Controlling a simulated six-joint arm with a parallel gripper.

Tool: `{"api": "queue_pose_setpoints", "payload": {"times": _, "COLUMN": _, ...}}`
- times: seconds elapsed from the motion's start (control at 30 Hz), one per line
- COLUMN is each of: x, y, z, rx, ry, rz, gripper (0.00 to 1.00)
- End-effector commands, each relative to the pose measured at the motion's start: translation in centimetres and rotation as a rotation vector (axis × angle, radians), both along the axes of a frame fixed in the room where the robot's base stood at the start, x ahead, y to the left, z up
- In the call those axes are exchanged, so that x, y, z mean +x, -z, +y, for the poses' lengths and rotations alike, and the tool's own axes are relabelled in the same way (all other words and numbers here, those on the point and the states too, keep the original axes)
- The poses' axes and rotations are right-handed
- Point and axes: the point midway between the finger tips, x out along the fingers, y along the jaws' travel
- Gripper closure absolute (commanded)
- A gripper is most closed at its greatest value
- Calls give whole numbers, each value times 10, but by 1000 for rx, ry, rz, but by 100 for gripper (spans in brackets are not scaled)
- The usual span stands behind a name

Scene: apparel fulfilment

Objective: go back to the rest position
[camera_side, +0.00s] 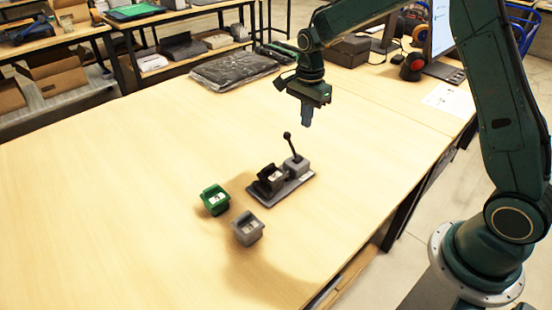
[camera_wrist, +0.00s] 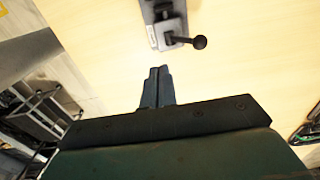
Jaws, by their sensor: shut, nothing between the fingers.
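My gripper (camera_side: 307,116) hangs in the air above the table, past the lever device, in the side view. Its fingers are together with nothing between them, as the wrist view (camera_wrist: 158,72) also shows. The grey lever device (camera_side: 295,186) stands on the table with its black ball-topped lever upright. A black holder (camera_side: 269,180) sits on the device's base. In the wrist view the device (camera_wrist: 163,22) is at the top, apart from my fingers, and the lever's ball (camera_wrist: 199,42) points right.
A green holder (camera_side: 215,199) and a grey holder (camera_side: 247,228) stand on the wooden table (camera_side: 120,190). A dark plastic-wrapped package (camera_side: 234,69) lies at the back. A monitor (camera_side: 441,25) and a black-and-red device (camera_side: 412,66) stand at the back right. The table's left side is clear.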

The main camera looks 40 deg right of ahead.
Motion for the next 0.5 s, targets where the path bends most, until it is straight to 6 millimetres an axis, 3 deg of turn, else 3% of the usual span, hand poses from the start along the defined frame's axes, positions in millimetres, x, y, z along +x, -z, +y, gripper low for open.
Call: {"api": "queue_pose_setpoints", "payload": {"times": 0.5, "x": -4, "y": -9, "z": 1, "rx": -1, "ry": -22, "rz": -8, "gripper": 100}}
